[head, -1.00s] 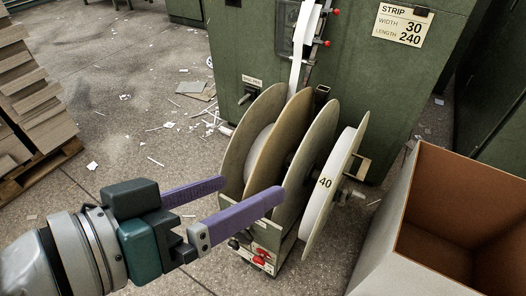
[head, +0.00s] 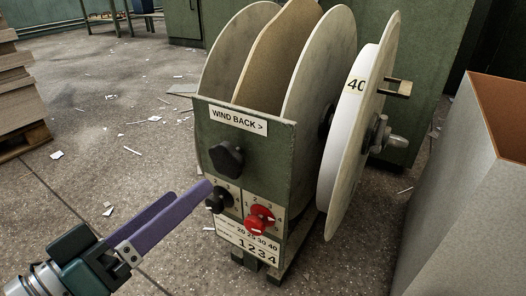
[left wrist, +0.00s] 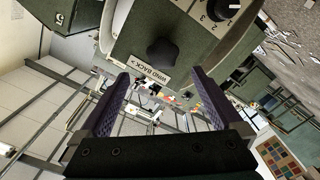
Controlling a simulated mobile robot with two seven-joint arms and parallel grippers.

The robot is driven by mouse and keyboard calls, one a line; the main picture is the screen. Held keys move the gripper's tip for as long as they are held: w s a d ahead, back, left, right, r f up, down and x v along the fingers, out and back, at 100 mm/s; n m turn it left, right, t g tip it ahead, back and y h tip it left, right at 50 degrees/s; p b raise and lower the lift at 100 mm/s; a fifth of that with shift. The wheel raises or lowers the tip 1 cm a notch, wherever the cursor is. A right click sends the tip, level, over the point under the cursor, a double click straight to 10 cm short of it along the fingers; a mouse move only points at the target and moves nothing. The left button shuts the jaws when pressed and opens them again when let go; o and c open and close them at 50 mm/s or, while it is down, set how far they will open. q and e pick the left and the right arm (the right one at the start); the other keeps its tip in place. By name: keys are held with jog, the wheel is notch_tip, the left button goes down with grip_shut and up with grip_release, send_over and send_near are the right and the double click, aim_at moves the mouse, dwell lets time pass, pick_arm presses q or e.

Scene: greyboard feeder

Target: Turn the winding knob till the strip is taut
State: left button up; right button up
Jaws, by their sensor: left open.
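The winding knob (head: 227,158) is black and lobed, on the green feeder box under a "WIND BACK >" label (head: 238,119). It also shows in the left wrist view (left wrist: 162,52), between and just beyond the fingertips. My left gripper (head: 188,196) is open and empty, its purple fingers to the left of and below the knob in the head view. It appears apart from the knob. The strip is not visible now, so its tautness cannot be told. My right gripper is not in view.
Below are a smaller black knob (head: 217,199) and a red knob (head: 260,219) with number scales. Large reel discs (head: 318,75) stand behind the box, and a white reel marked 40 (head: 350,130) is at its right. A large open box (head: 455,190) stands at right. Scraps litter the floor.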

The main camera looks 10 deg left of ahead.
aim_at(223, 163)
pick_arm(q)
jog(key=b+x, duration=0.1)
jog(key=x, duration=0.2)
jog(key=b+x, duration=0.1)
jog(key=x, duration=0.2)
jog(key=b+x, duration=0.2)
jog(key=x, duration=0.1)
jog(key=shift+w+a+f, duration=0.1)
jog(key=shift+w+f, duration=0.05)
jog(key=shift+f, duration=0.25)
jog(key=shift+w+r, duration=0.1)
jog(key=shift+w, duration=0.3)
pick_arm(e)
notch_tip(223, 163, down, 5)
pick_arm(q)
jog(key=shift+c, duration=0.2)
jog(key=c, duration=1.3)
jog(key=shift+r+m+p, duration=0.1)
jog(key=shift+m+p, duration=0.25)
jog(key=shift+m, duration=0.35)
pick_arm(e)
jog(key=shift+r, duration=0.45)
pick_arm(q)
jog(key=o, duration=1.3)
